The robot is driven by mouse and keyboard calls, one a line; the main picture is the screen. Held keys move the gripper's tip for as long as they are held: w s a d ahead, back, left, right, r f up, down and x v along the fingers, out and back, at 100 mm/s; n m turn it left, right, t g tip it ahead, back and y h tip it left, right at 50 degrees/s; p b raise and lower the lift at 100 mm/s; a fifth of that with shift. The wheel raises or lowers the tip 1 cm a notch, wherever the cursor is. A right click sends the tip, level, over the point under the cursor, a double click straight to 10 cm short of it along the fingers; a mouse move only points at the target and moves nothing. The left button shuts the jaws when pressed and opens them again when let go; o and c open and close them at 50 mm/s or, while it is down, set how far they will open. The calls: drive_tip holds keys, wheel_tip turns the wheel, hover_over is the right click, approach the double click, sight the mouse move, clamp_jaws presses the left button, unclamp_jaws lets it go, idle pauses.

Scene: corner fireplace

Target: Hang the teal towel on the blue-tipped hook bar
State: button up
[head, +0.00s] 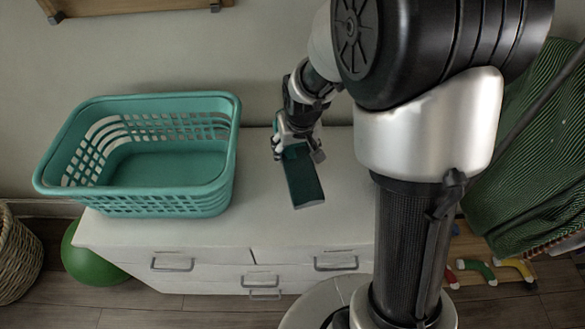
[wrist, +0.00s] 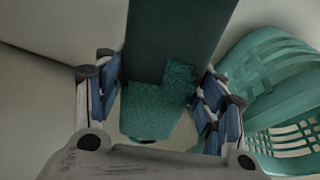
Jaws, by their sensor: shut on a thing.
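The teal towel (head: 303,180) hangs from my gripper (head: 295,148) as a flat, folded strip above the white cabinet top. In the wrist view the towel (wrist: 165,92) lies between the two fingers of my gripper (wrist: 158,108), with a dark smooth part and a lighter, textured part. My gripper is shut on the towel, to the right of the teal basket. I cannot make out a blue-tipped hook bar in either view.
The teal basket (head: 150,200) stands empty on the white cabinet (head: 255,225); it also shows in the wrist view (wrist: 275,70). Red, green (head: 478,271) and yellow (head: 517,268) curved pieces lie low at right near a striped green cloth (head: 530,150). A green ball (head: 92,262) sits beside the cabinet.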

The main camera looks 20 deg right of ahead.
drive_tip(key=w+d+r+m+t+h+b, duration=0.1)
drive_tip(key=w+d+r+t+h+b, duration=0.15)
drive_tip(key=w+d+r+t, duration=0.4)
drive_tip(key=w+d+r+m+t+h+b, duration=0.1)
drive_tip(key=w+d+r+t+b, duration=0.3)
drive_tip(key=r+t, duration=0.45)
drive_tip(key=s+d+r+t+h+b, duration=0.1)
drive_tip(key=d+r, duration=0.1)
drive_tip(key=r, duration=0.4)
drive_tip(key=s+d+r+t+h+b, duration=0.1)
drive_tip(key=s+r+b, duration=0.1)
drive_tip(key=r, duration=0.4)
drive_tip(key=w+d+f, duration=0.1)
drive_tip(key=w+d, duration=0.1)
drive_tip(key=w, duration=0.5)
drive_tip(key=w+d+f+p, duration=0.1)
drive_tip(key=w+d, duration=0.1)
drive_tip(key=w, duration=0.5)
drive_tip(key=shift+w+d+f+m, duration=0.15)
drive_tip(key=shift+f+m, duration=0.15)
drive_tip(key=shift+f, duration=0.1)
drive_tip(key=shift+b, duration=0.3)
idle(0.8)
